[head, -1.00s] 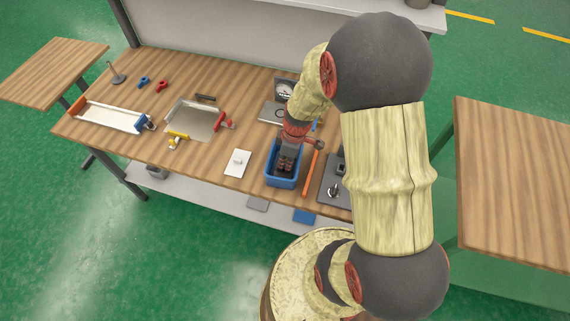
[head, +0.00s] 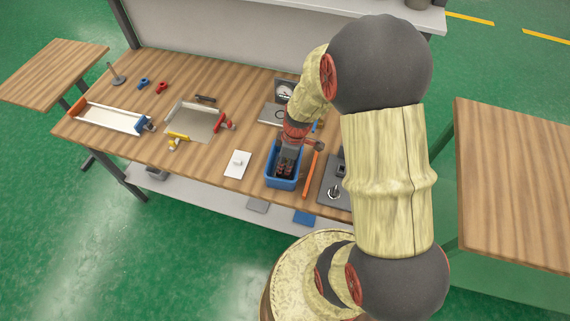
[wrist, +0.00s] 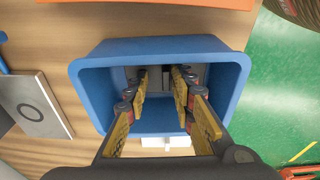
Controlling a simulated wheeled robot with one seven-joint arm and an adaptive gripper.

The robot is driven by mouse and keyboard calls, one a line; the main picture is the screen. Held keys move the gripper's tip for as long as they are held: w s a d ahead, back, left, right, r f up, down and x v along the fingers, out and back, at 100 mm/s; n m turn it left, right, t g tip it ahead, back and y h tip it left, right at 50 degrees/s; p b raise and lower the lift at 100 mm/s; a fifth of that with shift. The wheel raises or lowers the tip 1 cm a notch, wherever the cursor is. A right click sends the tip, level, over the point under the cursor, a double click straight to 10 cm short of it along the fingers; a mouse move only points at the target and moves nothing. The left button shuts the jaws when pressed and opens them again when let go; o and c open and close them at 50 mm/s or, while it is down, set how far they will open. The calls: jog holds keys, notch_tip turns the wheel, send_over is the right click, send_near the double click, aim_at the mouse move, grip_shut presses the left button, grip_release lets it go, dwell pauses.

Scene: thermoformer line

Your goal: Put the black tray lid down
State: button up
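My gripper (wrist: 160,82) points down inside the blue bin (wrist: 232,90), which stands on the wooden workbench. The bin also shows in the head view (head: 283,184). The yellow-padded fingers stand apart, with a gap between their tips. Small pale grey shapes show between and beyond the tips, too unclear to name. I cannot make out a black tray lid for certain. A dark grey flat plate (head: 328,201) with an upright metal knob lies right of the bin, partly hidden by my arm; I cannot tell if it is the lid.
An orange bar (head: 311,170) lies between bin and plate. A grey ringed plate (wrist: 33,103) and a dial gauge (head: 284,90) are behind. Farther left are a metal sheet (head: 196,124) and a white tray (head: 105,117).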

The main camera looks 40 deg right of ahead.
jog(key=s+a+r+m+t+p, duration=0.1)
jog(key=a+r+p, duration=0.15)
jog(key=r, duration=0.95)
jog(key=s+a+r+m+t+p, duration=0.1)
jog(key=s+a+r+m, duration=0.15)
jog(key=r, duration=0.95)
jog(key=s+a+r+m+t+h, duration=0.1)
jog(key=s+a+r+m, duration=0.4)
jog(key=r, duration=0.5)
jog(key=s+a+t, duration=0.1)
jog(key=s+a, duration=0.1)
jog(key=s, duration=0.1)
jog(key=shift+s+r, duration=0.35)
jog(key=shift+r, duration=0.05)
